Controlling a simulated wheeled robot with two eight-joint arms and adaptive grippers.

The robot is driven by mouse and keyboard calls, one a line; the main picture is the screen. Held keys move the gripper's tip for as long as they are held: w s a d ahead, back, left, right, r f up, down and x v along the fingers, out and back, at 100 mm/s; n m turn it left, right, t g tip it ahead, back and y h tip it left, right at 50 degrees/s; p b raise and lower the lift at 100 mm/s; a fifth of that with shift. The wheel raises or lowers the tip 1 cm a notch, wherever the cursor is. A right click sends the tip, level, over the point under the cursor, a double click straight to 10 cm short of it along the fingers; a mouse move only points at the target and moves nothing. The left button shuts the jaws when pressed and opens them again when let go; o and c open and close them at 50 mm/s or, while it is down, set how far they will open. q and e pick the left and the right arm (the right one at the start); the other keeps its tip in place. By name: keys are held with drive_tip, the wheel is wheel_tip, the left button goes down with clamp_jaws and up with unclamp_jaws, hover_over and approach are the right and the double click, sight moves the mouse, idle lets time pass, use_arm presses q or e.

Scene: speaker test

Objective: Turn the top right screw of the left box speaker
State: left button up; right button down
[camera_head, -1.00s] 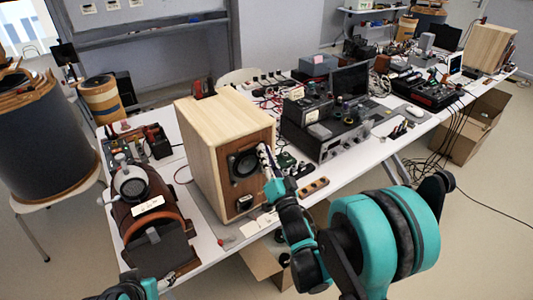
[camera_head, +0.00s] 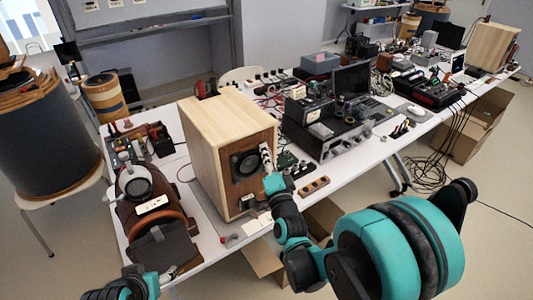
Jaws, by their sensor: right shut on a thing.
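The left box speaker (camera_head: 204,163) stands on the white table, pale wood on top and side, with a brown front and a round black driver (camera_head: 245,163). My right gripper (camera_head: 266,158) is at the upper right of that driver, close against the speaker's front. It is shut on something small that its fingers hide. The top right screw cannot be made out; it lies in the area the gripper covers.
A brown case with headphones (camera_head: 133,183) stands left of the speaker. Black electronic equipment (camera_head: 327,135) sits close to its right. A second box speaker (camera_head: 493,44) is at the table's far right end. The floor in front is mostly clear, with an open cardboard box (camera_head: 258,258) below.

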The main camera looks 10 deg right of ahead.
drive_tip(key=c, duration=1.8)
unclamp_jaws()
drive_tip(key=shift+c, duration=0.2)
